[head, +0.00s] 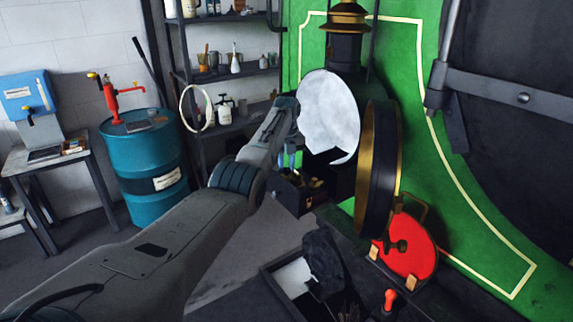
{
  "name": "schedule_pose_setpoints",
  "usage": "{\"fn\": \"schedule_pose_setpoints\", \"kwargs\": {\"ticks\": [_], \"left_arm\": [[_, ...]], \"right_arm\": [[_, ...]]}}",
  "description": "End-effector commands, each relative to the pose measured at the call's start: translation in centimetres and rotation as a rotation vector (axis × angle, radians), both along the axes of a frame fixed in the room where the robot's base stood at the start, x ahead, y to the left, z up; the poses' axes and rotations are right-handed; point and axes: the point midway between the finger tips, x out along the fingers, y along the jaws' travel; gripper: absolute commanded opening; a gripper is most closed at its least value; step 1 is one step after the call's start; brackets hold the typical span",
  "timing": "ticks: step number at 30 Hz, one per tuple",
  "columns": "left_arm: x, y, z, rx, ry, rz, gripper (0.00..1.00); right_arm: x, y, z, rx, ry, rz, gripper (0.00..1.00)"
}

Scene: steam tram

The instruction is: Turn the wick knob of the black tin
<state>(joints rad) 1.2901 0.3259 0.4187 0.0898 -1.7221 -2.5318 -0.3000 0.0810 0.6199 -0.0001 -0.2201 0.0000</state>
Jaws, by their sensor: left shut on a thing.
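The black tin (290,194) is a small dark box with brass-coloured parts on top. It is at the middle of the head view, below and left of the round white disc of the lamp. My left gripper (291,160) points down just above the tin. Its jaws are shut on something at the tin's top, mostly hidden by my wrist. I cannot make out the wick knob itself. The black lamp (346,47) has a brass cap, and its brass-rimmed round door (381,165) stands open to the right. My right gripper is not in view.
A red disc (408,248) stands on the dark ledge at the lower right, near a red-handled thing (389,298). An open tray (272,283) lies at the bottom. A blue drum (146,165), a shelf rack (232,73) and a table (70,157) stand behind at the left.

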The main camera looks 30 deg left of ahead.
Motion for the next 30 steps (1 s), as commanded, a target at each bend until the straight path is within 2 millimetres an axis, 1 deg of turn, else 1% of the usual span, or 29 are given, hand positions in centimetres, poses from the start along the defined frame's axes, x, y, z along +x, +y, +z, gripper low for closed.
{"fn": "schedule_pose_setpoints", "kwargs": {"ticks": [12, 13, 14, 15, 22, 25, 28, 30], "left_arm": [[0.0, 0.0, 0.1, -0.001, -0.001, -0.008, 0.0], [0.0, 0.0, 0.1, -0.001, -0.001, -0.008, 0.24], [0.0, 0.0, 0.1, -0.001, -0.001, -0.008, 0.29], [0.0, 0.0, 0.1, -0.001, -0.001, -0.008, 0.31], [0.0, 0.0, 0.0, 0.0, 0.0, -0.007, 0.31], [0.1, 0.0, 0.4, 0.0, -0.001, -0.007, 0.31], [0.1, 0.0, 1.3, 0.001, -0.004, -0.007, 0.31], [0.1, 0.0, 2.5, 0.0, -0.006, -0.007, 0.31]], "right_arm": [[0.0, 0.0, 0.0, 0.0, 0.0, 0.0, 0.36], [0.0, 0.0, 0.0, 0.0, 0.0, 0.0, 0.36], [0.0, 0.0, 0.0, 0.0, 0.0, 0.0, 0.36], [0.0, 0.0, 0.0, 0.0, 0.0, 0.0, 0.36], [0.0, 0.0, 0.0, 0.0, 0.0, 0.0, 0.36], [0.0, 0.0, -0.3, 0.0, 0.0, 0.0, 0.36], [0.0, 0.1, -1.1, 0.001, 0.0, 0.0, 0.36], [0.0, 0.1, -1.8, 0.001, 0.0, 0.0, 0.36]]}}
